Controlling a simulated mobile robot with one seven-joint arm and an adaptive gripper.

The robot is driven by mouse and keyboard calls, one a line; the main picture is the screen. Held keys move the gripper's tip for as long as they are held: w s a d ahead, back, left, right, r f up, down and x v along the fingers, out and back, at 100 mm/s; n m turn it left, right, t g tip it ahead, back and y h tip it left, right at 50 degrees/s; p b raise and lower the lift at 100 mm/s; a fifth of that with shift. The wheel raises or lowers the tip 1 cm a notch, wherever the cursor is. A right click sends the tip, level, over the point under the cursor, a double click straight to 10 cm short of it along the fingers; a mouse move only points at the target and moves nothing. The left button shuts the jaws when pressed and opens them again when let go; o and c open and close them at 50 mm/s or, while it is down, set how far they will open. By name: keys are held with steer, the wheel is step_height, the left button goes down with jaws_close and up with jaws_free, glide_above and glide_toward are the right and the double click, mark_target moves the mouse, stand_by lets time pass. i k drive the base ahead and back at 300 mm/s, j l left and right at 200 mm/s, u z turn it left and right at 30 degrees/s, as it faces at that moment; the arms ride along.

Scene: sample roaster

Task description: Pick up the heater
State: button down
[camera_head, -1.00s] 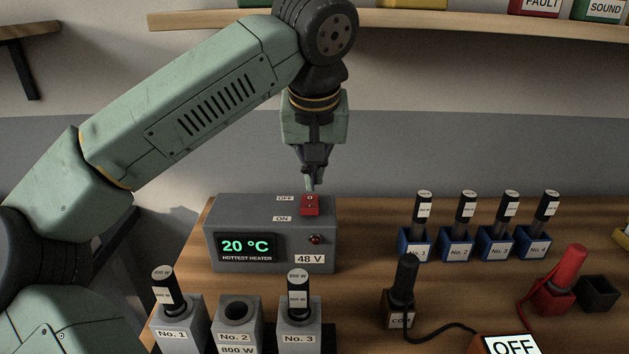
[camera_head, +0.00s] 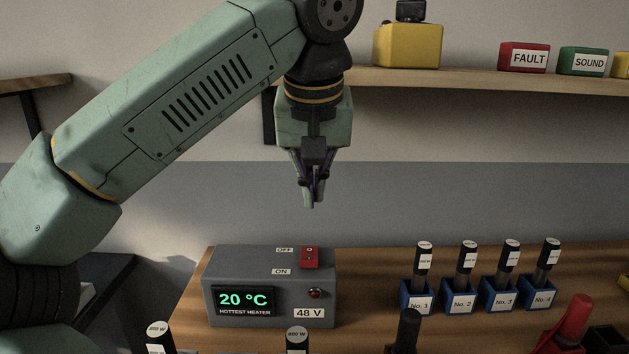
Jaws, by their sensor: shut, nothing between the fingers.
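My gripper (camera_head: 312,203) is shut and empty, pointing down in the air above the grey power box (camera_head: 225,308). A clear gap separates its fingertips from the red switch (camera_head: 310,258) on the box. Dark rod-shaped heaters with white labels are in view, and I cannot tell which one the task means. Several stand upright in blue numbered holders at the right, such as the one in No. 1 (camera_head: 423,262). Two marked 800 W show at the bottom edge, one at left (camera_head: 159,338) and one nearer the middle (camera_head: 297,341); their lower parts are out of view.
The box's display (camera_head: 244,300) reads 20 °C. A black probe handle (camera_head: 408,330) and a red one (camera_head: 574,322) stand at the lower right. A shelf (camera_head: 470,81) behind carries a yellow block (camera_head: 407,46) and FAULT and SOUND blocks. Bare wood (camera_head: 370,262) lies right of the box.

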mark_target(549, 253)
steer(key=k, duration=1)
